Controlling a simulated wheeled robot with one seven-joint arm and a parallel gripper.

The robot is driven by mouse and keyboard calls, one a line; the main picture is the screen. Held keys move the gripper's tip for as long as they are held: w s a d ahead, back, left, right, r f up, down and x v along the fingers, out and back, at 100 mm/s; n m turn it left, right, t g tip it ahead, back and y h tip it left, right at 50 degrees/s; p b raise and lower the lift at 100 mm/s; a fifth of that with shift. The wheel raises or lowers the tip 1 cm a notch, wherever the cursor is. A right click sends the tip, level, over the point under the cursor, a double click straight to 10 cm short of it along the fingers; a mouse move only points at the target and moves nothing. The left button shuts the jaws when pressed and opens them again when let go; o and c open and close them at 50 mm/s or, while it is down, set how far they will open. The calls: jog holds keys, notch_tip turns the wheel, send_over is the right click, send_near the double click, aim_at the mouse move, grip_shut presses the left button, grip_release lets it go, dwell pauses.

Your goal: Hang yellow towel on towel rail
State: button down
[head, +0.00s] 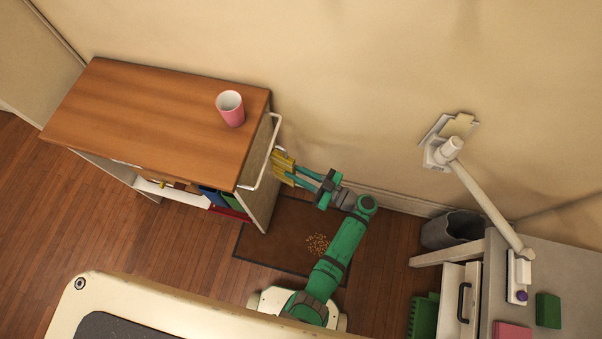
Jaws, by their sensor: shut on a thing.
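The towel rail (277,130) is a white bar on the right side of the wooden-topped cabinet. The yellow towel (283,161) shows as a small yellow patch just right of the rail's lower half. My gripper (296,175) comes in from the right and is shut on the towel, its fingertips close to the cabinet side. The towel looks very near the rail. I cannot tell whether it lies over the rail or only beside it, and its lower part is hidden.
A pink cup (230,108) stands on the cabinet top (150,110). A dark mat (270,238) with scattered crumbs (317,244) lies below my arm. A grey bin (452,230) and a desk (540,280) with a wall-mounted lamp-like arm (485,200) are at right.

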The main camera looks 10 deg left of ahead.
aim_at(284, 170)
jog(key=shift+s+x, duration=0.2)
jog(key=shift+x, duration=0.8)
jog(key=shift+s+x, duration=0.2)
jog(key=shift+x, duration=0.8)
jog(key=shift+s+a+f, duration=0.1)
jog(key=shift+f, duration=0.5)
jog(key=shift+a+f, duration=0.15)
jog(key=shift+f, duration=0.4)
jog(key=c, duration=1.5)
grip_release()
jog(key=shift+c, duration=0.2)
jog(key=shift+d, duration=0.15)
